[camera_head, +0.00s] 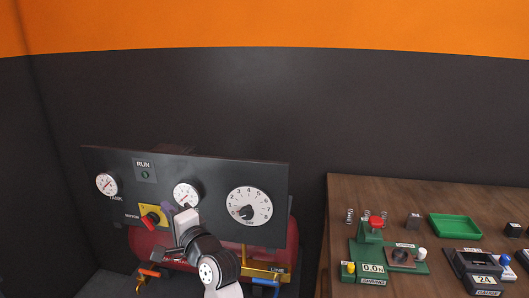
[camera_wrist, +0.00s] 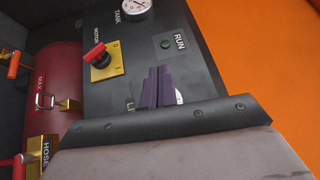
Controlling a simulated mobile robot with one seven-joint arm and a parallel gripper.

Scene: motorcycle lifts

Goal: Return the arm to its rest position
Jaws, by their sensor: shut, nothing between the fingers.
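My arm reaches up in front of the dark control panel (camera_head: 222,172) in the head view. My gripper (camera_head: 170,209) is in front of the panel between the red-handled switch (camera_head: 151,221) and the middle gauge (camera_head: 187,193). In the wrist view my gripper (camera_wrist: 157,86) shows as dark purple fingers closed together, with nothing held. It partly covers a white gauge face behind it. I cannot tell whether the fingertips touch the panel.
A red tank (camera_head: 150,245) with a blue-handled valve (camera_head: 266,283) sits below the panel. A large dial (camera_head: 249,206) is on the panel's right. A wooden bench (camera_head: 340,195) at right holds a green fixture (camera_head: 388,262) and a green tray (camera_head: 455,226).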

